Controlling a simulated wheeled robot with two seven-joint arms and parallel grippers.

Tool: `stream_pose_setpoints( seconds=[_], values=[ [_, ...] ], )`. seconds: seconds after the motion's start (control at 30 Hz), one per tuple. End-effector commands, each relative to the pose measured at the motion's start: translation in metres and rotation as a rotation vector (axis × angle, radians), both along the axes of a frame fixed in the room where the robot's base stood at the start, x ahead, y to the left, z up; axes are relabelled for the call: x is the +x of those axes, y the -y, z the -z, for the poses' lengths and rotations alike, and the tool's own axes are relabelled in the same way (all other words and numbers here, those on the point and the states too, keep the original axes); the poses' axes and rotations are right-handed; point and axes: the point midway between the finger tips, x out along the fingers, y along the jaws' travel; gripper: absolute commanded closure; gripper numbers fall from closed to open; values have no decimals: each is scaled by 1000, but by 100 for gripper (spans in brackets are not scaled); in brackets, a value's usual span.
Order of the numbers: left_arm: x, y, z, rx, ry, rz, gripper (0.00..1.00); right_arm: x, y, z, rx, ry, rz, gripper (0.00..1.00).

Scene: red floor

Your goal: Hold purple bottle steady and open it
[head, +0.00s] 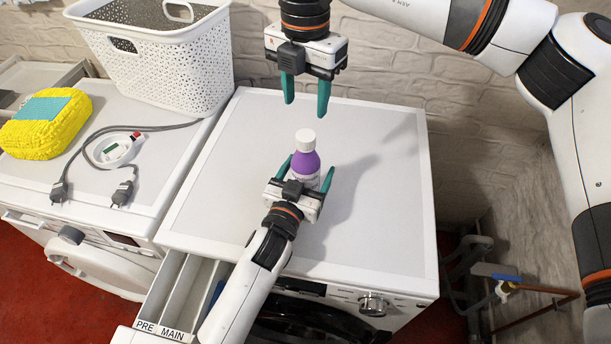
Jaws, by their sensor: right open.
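A purple bottle (304,168) with a white cap (305,140) stands upright on the white top of the middle machine. My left gripper (307,167) comes from the front, with one green finger on each side of the bottle's lower body. The left finger lies close against the bottle. A thin gap seems to show by the right finger, so a firm grip cannot be told. The gripper body hides the bottle's base. My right gripper (306,101) points down above and behind the cap. Its green fingers are apart and empty.
A white perforated basket (165,62) stands at the back left. A yellow sponge (45,126) with a teal top and a cable with a white round device (117,149) lie on the left machine. A detergent drawer (188,290) is pulled out in front. The machine top (380,190) is clear around the bottle.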

Motion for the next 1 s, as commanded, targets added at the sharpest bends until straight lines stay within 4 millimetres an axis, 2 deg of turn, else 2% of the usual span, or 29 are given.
stream_pose_setpoints(
  seconds=[0.27, 0.73, 0.87, 1.0],
  values=[
    [1, 0, 0, 0, 0, 0, 24, 0, 0, 0, 0, 0, 0, 49],
    [1, 0, 0, 0, 0, 0, 100, 0, 0, 0, 0, 0, 6, 49],
    [1, 0, 0, 0, 0, 0, 100, 0, 0, 0, 0, 1, 99, 49],
    [1, 0, 0, 0, 0, 0, 100, 0, 0, 0, -1, 2, 266, 49]
  ],
)
